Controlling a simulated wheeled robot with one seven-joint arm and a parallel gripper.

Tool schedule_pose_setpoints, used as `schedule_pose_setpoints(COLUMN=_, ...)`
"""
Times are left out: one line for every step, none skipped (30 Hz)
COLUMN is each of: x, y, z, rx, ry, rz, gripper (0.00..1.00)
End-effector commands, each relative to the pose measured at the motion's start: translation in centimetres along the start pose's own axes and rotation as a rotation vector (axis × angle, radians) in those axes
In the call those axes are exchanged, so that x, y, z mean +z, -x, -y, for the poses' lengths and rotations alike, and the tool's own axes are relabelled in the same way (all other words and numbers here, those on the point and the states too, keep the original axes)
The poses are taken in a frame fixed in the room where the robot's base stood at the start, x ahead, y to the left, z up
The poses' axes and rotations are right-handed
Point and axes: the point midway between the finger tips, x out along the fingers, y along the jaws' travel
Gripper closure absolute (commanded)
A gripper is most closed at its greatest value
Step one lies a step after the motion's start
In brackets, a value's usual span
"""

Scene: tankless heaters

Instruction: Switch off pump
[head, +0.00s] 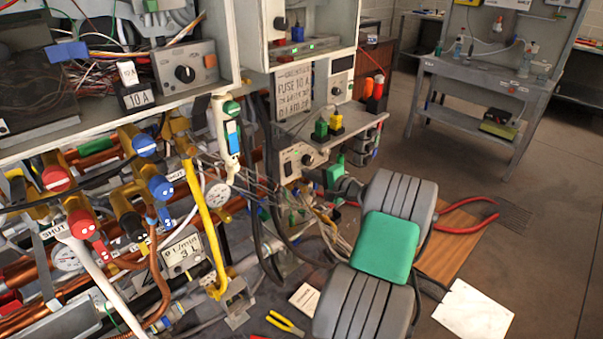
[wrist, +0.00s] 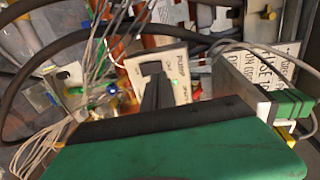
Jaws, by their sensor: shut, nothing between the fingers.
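The pump switch panel (wrist: 180,66) is a pale plate in the middle of the wrist view, with partly readable lettering that looks like "PUMP" and "ON". A small green light (wrist: 180,88) shows on it. In the head view a grey control box with a dark knob (head: 289,168) stands below the shelf, and it seems to be the same unit. My gripper (wrist: 156,88) is shut and empty, its dark fingers pointing at the plate and covering part of it. Whether they touch the switch I cannot tell. In the head view my gripper (head: 345,187) is just right of the box.
Loose cables (head: 320,225) hang around and below the box. A shelf (head: 340,124) with green and yellow plugs sits just above it. Valves and copper pipes (head: 110,215) fill the left. Pliers (head: 285,323) lie below. Open floor and a workbench (head: 490,82) are at the right.

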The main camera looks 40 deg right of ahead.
Motion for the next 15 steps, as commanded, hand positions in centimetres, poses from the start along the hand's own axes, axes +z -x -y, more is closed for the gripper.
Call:
schedule_pose_setpoints(x=-0.5, y=1.5, z=0.2, rx=0.0, ry=0.0, rz=-0.011, gripper=1.0)
schedule_pose_setpoints(x=-0.5, y=2.2, z=0.3, rx=0.0, ry=-0.001, rz=-0.012, gripper=1.0)
schedule_pose_setpoints(x=-0.6, y=3.1, z=0.5, rx=0.0, ry=-0.002, rz=-0.013, gripper=1.0)
schedule_pose_setpoints(x=-0.6, y=3.6, z=0.6, rx=0.0, ry=-0.003, rz=-0.014, gripper=1.0)
schedule_pose_setpoints(x=-0.6, y=4.1, z=0.7, rx=0.0, ry=-0.003, rz=-0.014, gripper=1.0)
schedule_pose_setpoints(x=-0.6, y=4.6, z=0.9, rx=0.0, ry=-0.003, rz=-0.013, gripper=1.0)
schedule_pose_setpoints(x=-0.5, y=4.8, z=1.0, rx=0.0, ry=-0.003, rz=-0.011, gripper=1.0)
schedule_pose_setpoints(x=-0.5, y=5.1, z=1.0, rx=0.0, ry=-0.003, rz=-0.011, gripper=1.0)
schedule_pose_setpoints(x=-0.5, y=5.3, z=1.1, rx=0.0, ry=-0.003, rz=-0.01, gripper=1.0)
schedule_pose_setpoints(x=-0.5, y=5.4, z=1.1, rx=0.0, ry=-0.003, rz=-0.01, gripper=1.0)
schedule_pose_setpoints(x=-0.4, y=5.5, z=1.1, rx=0.0, ry=-0.003, rz=-0.01, gripper=1.0)
schedule_pose_setpoints(x=-0.4, y=5.5, z=1.1, rx=0.0, ry=-0.003, rz=-0.009, gripper=1.0)
schedule_pose_setpoints(x=-0.4, y=5.5, z=1.1, rx=0.0, ry=-0.003, rz=-0.009, gripper=1.0)
schedule_pose_setpoints(x=-0.4, y=5.5, z=1.1, rx=0.0, ry=-0.002, rz=-0.008, gripper=1.0)
schedule_pose_setpoints(x=-0.3, y=5.4, z=1.2, rx=0.0, ry=-0.002, rz=-0.008, gripper=1.0)
